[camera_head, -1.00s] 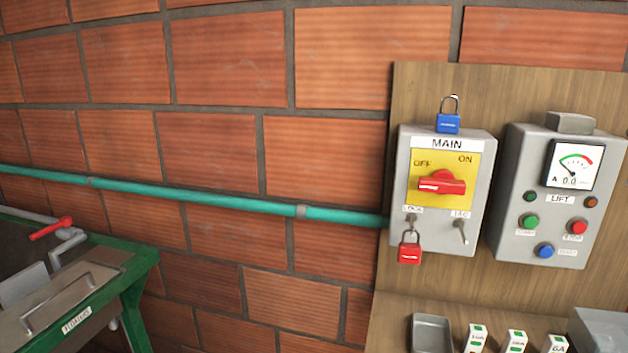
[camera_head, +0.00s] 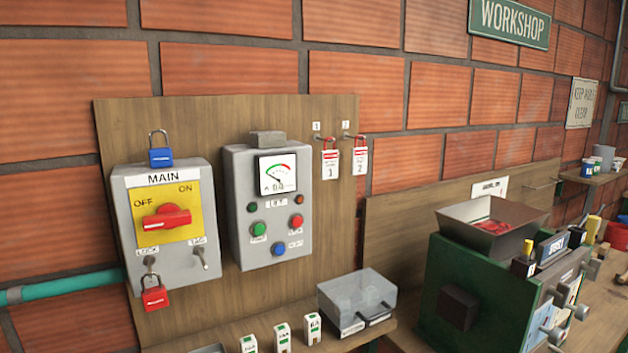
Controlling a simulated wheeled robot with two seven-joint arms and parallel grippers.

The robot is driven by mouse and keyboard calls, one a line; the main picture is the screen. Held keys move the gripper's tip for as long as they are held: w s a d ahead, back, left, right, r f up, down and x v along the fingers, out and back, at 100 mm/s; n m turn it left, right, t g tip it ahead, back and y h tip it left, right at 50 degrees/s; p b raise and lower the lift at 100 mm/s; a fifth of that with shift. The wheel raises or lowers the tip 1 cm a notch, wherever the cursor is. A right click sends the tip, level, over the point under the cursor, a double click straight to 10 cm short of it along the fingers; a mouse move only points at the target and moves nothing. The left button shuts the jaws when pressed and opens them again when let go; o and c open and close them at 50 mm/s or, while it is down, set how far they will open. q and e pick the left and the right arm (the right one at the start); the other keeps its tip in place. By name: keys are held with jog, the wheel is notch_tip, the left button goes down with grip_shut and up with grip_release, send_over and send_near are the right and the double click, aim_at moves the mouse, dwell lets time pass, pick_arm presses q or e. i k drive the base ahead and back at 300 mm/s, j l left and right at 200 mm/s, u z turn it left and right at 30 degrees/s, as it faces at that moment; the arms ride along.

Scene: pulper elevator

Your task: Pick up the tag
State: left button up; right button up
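Two red-and-white tags hang from hooks on the wooden board: tag 1 (camera_head: 330,162) on the left and tag 2 (camera_head: 360,158) on the right. The grey MAIN box (camera_head: 170,225) has a yellow plate with a red switch handle (camera_head: 167,217). Below it, a red padlock (camera_head: 154,295) hangs on the LOCK peg. The TAG peg (camera_head: 200,258) is bare. A blue padlock (camera_head: 160,153) stands on top of the box. Neither of my grippers is in view.
A LIFT control box (camera_head: 268,212) with a gauge and buttons is between the MAIN box and the tags. Below are a clear-lidded box (camera_head: 357,297) and several small fuse blocks (camera_head: 283,337). A green machine with a hopper (camera_head: 495,222) stands at right.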

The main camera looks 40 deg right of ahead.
aim_at(359, 155)
jog(key=j+z, duration=0.1)
jog(key=z, duration=1.55)
jog(key=u, duration=0.25)
jog(key=k+l, duration=0.05)
